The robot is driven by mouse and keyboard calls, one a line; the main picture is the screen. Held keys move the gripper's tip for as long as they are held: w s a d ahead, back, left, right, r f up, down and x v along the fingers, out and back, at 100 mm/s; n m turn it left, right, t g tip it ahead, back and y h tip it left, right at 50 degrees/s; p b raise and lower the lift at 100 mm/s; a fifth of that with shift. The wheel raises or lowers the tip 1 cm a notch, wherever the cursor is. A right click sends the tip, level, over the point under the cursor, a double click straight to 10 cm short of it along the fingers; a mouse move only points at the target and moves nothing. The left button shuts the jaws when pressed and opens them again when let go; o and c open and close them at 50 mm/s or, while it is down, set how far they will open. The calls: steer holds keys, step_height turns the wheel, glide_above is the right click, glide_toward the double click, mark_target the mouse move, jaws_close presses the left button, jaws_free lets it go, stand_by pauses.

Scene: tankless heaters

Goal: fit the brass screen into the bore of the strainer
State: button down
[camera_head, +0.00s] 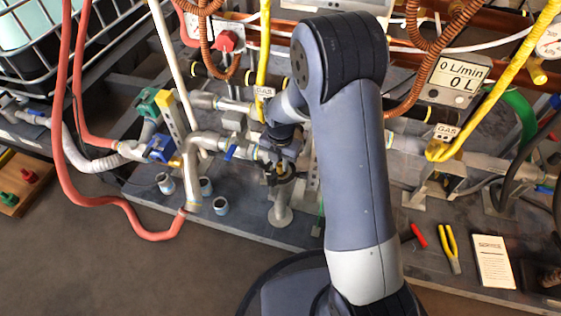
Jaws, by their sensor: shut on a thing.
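My gripper (277,175) points down near the middle of the camera_head view, below the dark wrist. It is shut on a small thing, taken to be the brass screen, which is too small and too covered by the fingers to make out. Just under the fingers stands a grey metal upright with a round foot (281,214), which looks like the strainer or its stand. Its upper end and bore are mostly hidden by my gripper. I cannot tell whether the screen touches the bore or is inside it.
Grey pipes with a blue-handled valve (232,152) run close on the left of my gripper. Small cups (221,206) stand on the bench at left. Yellow pliers (449,248) and a white service card (493,262) lie at right. Red hoses (150,235) loop at left.

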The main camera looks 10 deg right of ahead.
steer(key=c, duration=1.3)
jaws_free()
step_height(320, 180, up, 12)
steer(key=p, duration=0.4)
steer(key=shift+r+p, duration=0.1)
steer(key=shift+p, duration=0.25)
steer(key=shift+f+b, duration=1.45)
steer(key=shift+f, duration=2.55)
